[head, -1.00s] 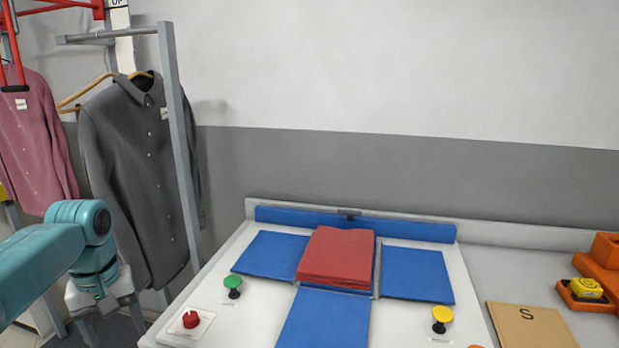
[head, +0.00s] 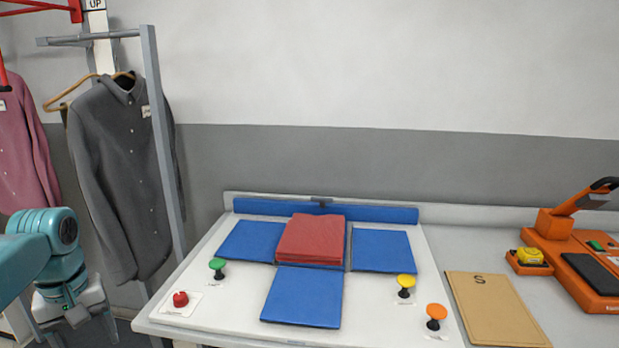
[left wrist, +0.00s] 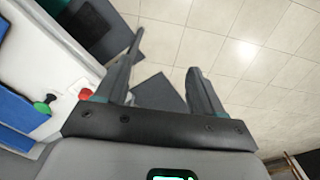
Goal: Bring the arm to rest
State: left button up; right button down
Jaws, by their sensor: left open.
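My left arm comes in at the left edge of the head view, with its gripper (head: 82,328) low beside the table's left end, partly cut off by the frame. In the left wrist view the two fingers of the left gripper (left wrist: 165,72) stand apart with nothing between them. They point over the tiled floor (left wrist: 240,50), clear of the table. My right gripper does not show in either view.
A white table (head: 215,300) bears blue folding panels (head: 302,297) with a folded red garment (head: 312,240). Green (head: 217,265), yellow (head: 405,283), orange (head: 436,313) and red (head: 180,299) knobs stand around. A grey shirt (head: 120,180) hangs from a rail left.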

pick_arm(q)
jog(key=w+d+f+m+h, duration=0.1)
jog(key=d+f, duration=0.4)
jog(key=f, duration=0.4)
jog(key=d+f+m+h, duration=0.1)
jog(key=d+f+m, duration=0.1)
jog(key=d+f, duration=0.45)
jog(key=w+d+f+m+h, duration=0.1)
jog(key=d+f, duration=0.2)
jog(key=f, duration=0.8)
jog(key=s+d+f+m, duration=0.1)
jog(key=s+d+f, duration=0.5)
jog(key=s, duration=0.4)
jog(key=s+d+f+m+h, duration=0.1)
jog(key=s+d+f, duration=0.5)
jog(key=s+f, duration=0.2)
jog(key=shift+s+d, duration=0.4)
jog(key=shift+s, duration=0.5)
